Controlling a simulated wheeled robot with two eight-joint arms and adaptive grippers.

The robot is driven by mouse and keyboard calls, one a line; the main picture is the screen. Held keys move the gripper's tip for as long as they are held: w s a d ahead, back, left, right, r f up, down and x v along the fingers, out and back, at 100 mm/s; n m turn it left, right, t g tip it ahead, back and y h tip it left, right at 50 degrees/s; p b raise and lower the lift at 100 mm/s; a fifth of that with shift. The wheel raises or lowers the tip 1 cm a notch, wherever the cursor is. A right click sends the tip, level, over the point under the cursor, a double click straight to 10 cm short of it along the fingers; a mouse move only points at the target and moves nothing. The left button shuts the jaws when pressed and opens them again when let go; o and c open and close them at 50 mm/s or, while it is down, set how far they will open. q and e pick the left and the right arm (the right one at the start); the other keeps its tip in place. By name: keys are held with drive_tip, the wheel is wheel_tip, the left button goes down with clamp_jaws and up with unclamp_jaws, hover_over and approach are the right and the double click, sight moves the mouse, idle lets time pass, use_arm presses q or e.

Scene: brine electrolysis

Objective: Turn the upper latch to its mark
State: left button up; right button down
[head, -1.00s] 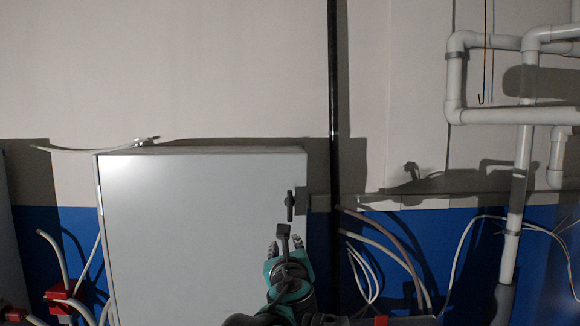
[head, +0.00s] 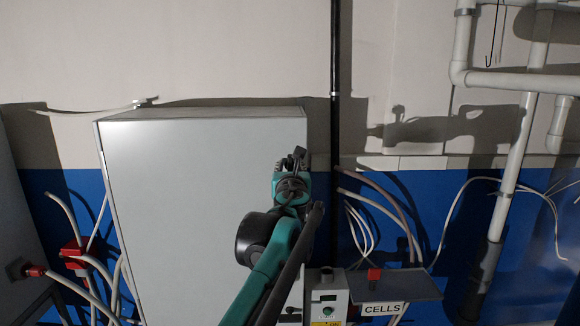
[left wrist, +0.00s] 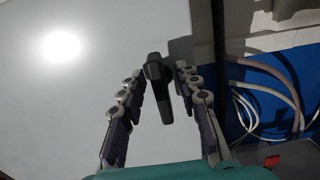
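The upper latch (left wrist: 158,78) is a dark handle on the pale grey cabinet door (head: 190,210), near the door's right edge. In the left wrist view it stands roughly upright, slightly tilted, between my left gripper's (left wrist: 160,74) two fingers. The fingers are open, with a narrow gap on each side of the handle. I cannot make out a mark. My right gripper is not in view.
A black vertical pipe (head: 335,100) runs close to the right of the cabinet. Below right are a control box (head: 326,300) and a CELLS sign (head: 383,309). Loose cables (head: 400,215) hang on the blue wall. A red connector (head: 73,254) is at left.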

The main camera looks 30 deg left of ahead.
use_arm(q)
clamp_jaws()
drive_tip(key=shift+n, duration=0.4)
drive_tip(key=n, duration=0.3)
drive_tip(key=shift+s+a, duration=0.1)
drive_tip(key=n, duration=0.5)
drive_tip(key=shift+a+f+b, duration=0.15)
drive_tip(key=shift+b, duration=0.15)
drive_tip(key=shift+s+f+n+b, duration=0.1)
drive_tip(key=shift+f+n+b, duration=0.05)
drive_tip(key=shift+n, duration=2.15)
drive_tip(key=shift+s+f+n+b, duration=0.1)
drive_tip(key=shift+n+b, duration=0.05)
drive_tip(key=shift+n, duration=2.15)
